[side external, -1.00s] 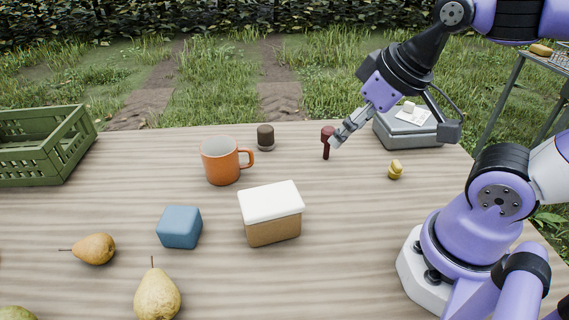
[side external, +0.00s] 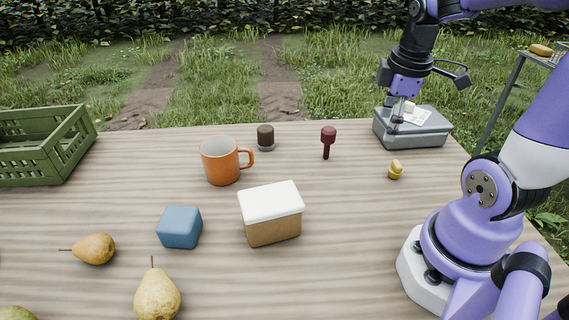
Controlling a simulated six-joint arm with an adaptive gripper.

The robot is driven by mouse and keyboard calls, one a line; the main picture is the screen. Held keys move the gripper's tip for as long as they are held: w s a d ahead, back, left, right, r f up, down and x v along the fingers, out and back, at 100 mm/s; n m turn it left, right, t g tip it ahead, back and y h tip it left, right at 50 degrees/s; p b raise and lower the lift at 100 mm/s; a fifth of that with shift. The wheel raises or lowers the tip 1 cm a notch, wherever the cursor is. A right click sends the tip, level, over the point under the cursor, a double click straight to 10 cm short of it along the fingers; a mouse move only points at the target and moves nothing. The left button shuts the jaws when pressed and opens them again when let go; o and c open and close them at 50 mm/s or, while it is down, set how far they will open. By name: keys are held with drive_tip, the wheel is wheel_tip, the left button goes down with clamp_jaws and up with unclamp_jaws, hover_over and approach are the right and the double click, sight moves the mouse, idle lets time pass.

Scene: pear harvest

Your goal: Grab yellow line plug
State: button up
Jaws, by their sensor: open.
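A small yellow plug (side external: 395,170) stands on the right part of the wooden table, in front of the grey box. My gripper (side external: 397,121) points down above the left part of the grey box (side external: 428,135), behind and above the yellow plug and apart from it. Its jaws are open, though the fingers look small and close together from this side. I cannot tell whether the fingertips touch the box or the white piece on its top.
A dark red knob-topped tool (side external: 328,140) stands left of the plug. Further left are a dark cylinder (side external: 265,137), an orange mug (side external: 221,164), a white-lidded box (side external: 271,214), a blue block (side external: 180,227), pears (side external: 157,295) and a green crate (side external: 62,162). Table around the plug is clear.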

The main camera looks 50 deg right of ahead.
drive_tip(key=s+d, duration=0.1)
drive_tip(key=s+d+f+n+g, duration=0.1)
drive_tip(key=d, duration=0.1)
drive_tip(key=s+d+f+n, duration=0.1)
drive_tip(key=shift+d+f+y, duration=0.25)
drive_tip(key=shift+d+y, duration=0.1)
drive_tip(key=shift+y, duration=0.05)
hover_over(398, 163)
drive_tip(key=shift+n, duration=0.3)
wheel_tip(398, 163, down, 5)
drive_tip(key=shift+s+r, duration=0.1)
drive_tip(key=shift+r, duration=0.05)
drive_tip(key=shift+f, duration=2.75)
drive_tip(key=c, duration=0.9)
